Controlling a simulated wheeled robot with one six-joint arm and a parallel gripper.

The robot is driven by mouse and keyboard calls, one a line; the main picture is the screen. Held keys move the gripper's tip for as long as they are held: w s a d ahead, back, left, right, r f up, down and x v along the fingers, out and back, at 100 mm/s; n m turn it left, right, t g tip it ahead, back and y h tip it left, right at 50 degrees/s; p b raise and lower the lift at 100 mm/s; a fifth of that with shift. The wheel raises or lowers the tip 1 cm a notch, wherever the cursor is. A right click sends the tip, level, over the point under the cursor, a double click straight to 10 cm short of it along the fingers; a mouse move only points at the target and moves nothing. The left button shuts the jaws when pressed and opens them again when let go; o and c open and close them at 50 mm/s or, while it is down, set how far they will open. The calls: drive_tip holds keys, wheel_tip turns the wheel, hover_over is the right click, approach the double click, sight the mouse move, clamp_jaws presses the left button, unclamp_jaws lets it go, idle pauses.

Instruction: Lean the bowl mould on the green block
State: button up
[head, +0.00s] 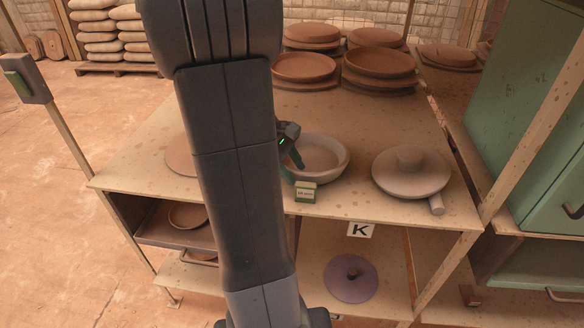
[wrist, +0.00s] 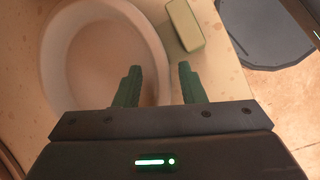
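The bowl mould (head: 324,153), a pale round bowl, sits flat on the bench top near its front edge. It also fills the left of the wrist view (wrist: 98,55). The small green block (head: 305,192) with a pale label stands in front of the bowl. In the wrist view the block (wrist: 185,24) lies just right of the bowl's rim. My gripper (head: 290,158) is at the bowl's left side, partly hidden by my arm. In the wrist view its two fingers (wrist: 160,85) are apart, with the bowl's right rim appearing between them. Contact cannot be told.
A knobbed round mould (head: 410,173) stands to the right, with a small cylinder (head: 436,204) by it. Reddish plates (head: 378,62) are stacked at the back. A flat disc (head: 181,160) is left of my arm. A purple disc (head: 352,290) lies on the lower shelf.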

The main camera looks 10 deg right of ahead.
drive_tip(key=p+v, duration=0.1)
drive_tip(key=v, duration=1.2)
drive_tip(key=shift+a+r+p, duration=0.15)
drive_tip(key=shift+r+p, duration=0.15)
drive_tip(key=shift+r, duration=0.1)
drive_tip(key=b+x, duration=0.1)
drive_tip(key=x, duration=1.3)
drive_tip(key=shift+a+b, duration=0.1)
drive_tip(key=shift+b, duration=0.2)
drive_tip(key=shift+r, duration=0.15)
